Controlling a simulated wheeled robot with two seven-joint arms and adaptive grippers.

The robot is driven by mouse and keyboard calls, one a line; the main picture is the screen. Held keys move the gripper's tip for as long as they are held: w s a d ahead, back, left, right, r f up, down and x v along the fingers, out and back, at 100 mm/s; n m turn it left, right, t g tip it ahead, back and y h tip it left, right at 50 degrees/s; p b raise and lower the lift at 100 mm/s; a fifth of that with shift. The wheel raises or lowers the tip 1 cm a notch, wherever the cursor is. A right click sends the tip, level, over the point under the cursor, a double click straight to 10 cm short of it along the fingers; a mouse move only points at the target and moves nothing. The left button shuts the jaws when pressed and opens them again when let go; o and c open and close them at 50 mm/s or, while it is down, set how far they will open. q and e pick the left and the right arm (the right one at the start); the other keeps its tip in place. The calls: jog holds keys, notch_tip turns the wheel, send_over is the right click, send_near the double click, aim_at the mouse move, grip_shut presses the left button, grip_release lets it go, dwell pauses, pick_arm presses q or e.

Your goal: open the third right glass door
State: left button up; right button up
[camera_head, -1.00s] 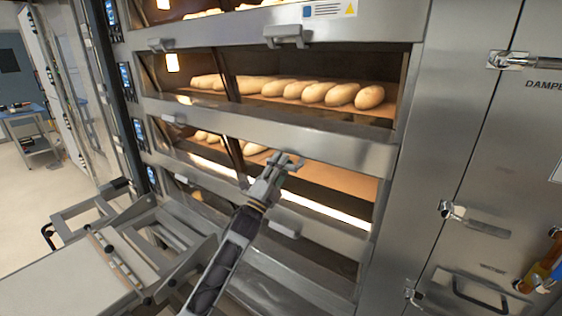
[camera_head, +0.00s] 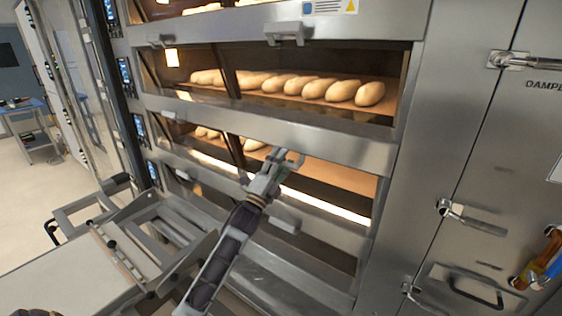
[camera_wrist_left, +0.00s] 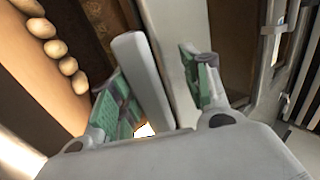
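The oven's third right glass door (camera_head: 325,184) is in the middle of the head view, below the deck with a full row of loaves. Whether it stands slightly ajar I cannot tell. My left gripper (camera_head: 287,158) is at the steel strip along its upper edge and hides the handle there. In the left wrist view, a grey handle bar (camera_wrist_left: 143,80) lies between the green-padded fingers of my left gripper (camera_wrist_left: 163,90), close to the left finger. The fingers are apart, with a clear gap on the right side. My right gripper is not in view.
Another handle (camera_head: 286,33) is on the deck above, and loaves (camera_head: 330,88) lie behind its glass. A steel loader frame (camera_head: 150,235) stands at lower left. Cabinet latches (camera_head: 470,218) stick out at right. Open floor (camera_head: 55,190) shows at far left.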

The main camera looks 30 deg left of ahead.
pick_arm(q)
jog(key=shift+s+f, duration=0.3)
jog(key=shift+s, duration=0.05)
jog(key=v, duration=1.1)
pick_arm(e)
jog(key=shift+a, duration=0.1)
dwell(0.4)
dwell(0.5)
pick_arm(q)
jog(key=shift+s+f, duration=0.1)
jog(key=shift+s, duration=0.05)
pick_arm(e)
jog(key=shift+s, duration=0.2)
